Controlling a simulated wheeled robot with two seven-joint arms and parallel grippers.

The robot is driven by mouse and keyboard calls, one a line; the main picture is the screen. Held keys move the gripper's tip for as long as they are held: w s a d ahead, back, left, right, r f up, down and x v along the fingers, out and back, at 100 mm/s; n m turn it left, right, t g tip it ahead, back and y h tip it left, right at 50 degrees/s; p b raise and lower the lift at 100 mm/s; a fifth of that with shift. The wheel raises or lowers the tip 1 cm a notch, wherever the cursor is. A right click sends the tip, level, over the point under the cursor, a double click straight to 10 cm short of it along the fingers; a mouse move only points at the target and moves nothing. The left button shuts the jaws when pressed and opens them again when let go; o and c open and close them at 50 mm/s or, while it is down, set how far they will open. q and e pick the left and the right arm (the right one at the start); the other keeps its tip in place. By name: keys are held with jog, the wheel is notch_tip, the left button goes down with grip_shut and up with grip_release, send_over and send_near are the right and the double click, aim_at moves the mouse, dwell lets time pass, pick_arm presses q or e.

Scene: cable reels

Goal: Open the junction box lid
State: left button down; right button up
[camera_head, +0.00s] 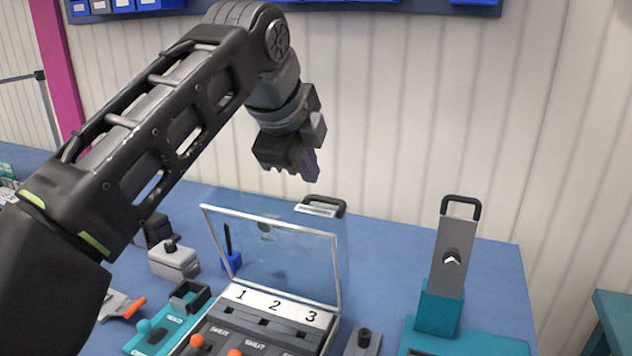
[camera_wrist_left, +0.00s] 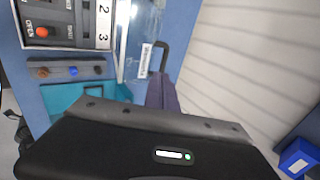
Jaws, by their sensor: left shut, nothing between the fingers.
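The junction box (camera_head: 265,326) stands on the blue table, with a white strip numbered 1, 2, 3 and switches with orange knobs. Its clear lid (camera_head: 290,262) with a pale frame stands raised, tilted up at the back of the box. A dark handle with a white label (camera_head: 325,206) shows at the lid's top edge. My left gripper (camera_head: 311,172) is shut and empty, above and behind the lid's top edge. In the left wrist view, its fingers (camera_wrist_left: 162,95) are close below the handle (camera_wrist_left: 160,58) in the picture; contact cannot be told. My right gripper is not in view.
A teal stand with an upright grey plate and black handle (camera_head: 452,250) is at the right. A grey block (camera_head: 174,261), a blue pen holder (camera_head: 231,262) and a teal fixture (camera_head: 165,326) are left of the box. A ribbed wall is behind.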

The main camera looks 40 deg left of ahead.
pick_arm(q)
jog(key=x, duration=0.9)
jog(key=shift+w+a+f, duration=0.1)
jog(key=shift+w+f, duration=0.1)
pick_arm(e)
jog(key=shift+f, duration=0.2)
